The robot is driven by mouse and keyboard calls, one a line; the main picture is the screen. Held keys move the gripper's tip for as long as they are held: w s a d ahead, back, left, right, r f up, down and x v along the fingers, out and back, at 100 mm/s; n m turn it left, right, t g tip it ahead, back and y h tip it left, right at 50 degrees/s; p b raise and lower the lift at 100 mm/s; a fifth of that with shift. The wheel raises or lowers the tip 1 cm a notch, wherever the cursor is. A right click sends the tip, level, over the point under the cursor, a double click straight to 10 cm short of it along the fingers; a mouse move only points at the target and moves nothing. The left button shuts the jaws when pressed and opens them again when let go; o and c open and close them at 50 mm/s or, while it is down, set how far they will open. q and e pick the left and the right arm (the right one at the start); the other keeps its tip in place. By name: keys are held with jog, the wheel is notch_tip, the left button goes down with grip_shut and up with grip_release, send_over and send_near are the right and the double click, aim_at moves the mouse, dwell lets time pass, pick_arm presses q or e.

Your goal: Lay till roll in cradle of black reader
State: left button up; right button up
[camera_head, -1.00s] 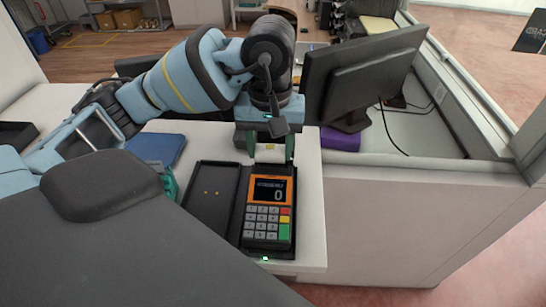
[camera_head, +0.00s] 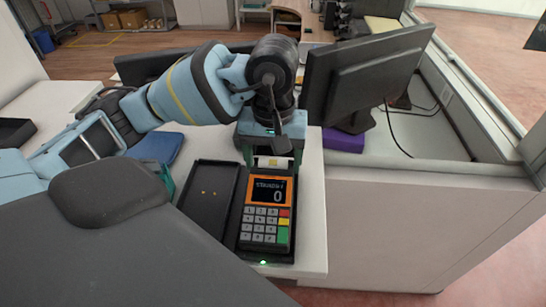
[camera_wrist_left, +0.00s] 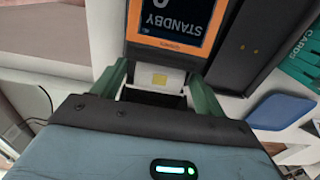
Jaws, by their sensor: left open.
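The black reader (camera_head: 265,211) lies on the counter, with an orange-framed display and a keypad. A white piece with a yellow square, apparently the till roll (camera_head: 272,162), is at the reader's far end, just beyond the display. In the left wrist view the white piece (camera_wrist_left: 160,77) lies between the green fingers, over a dark recess. My left gripper (camera_head: 271,166) points down over that end and is open, one finger at each side of the white piece. I cannot tell whether the fingers touch it or how deep it sits. My right gripper is out of view.
A black tray (camera_head: 209,196) with two small gold dots lies left of the reader. A teal cards box (camera_head: 164,180) and a blue flat item (camera_head: 157,147) lie farther left. A monitor (camera_head: 365,76) stands behind to the right. The counter edge is close on the reader's right.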

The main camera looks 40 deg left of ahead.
aim_at(273, 162)
pick_arm(q)
notch_tip(273, 162, up, 12)
jog(key=p, duration=0.2)
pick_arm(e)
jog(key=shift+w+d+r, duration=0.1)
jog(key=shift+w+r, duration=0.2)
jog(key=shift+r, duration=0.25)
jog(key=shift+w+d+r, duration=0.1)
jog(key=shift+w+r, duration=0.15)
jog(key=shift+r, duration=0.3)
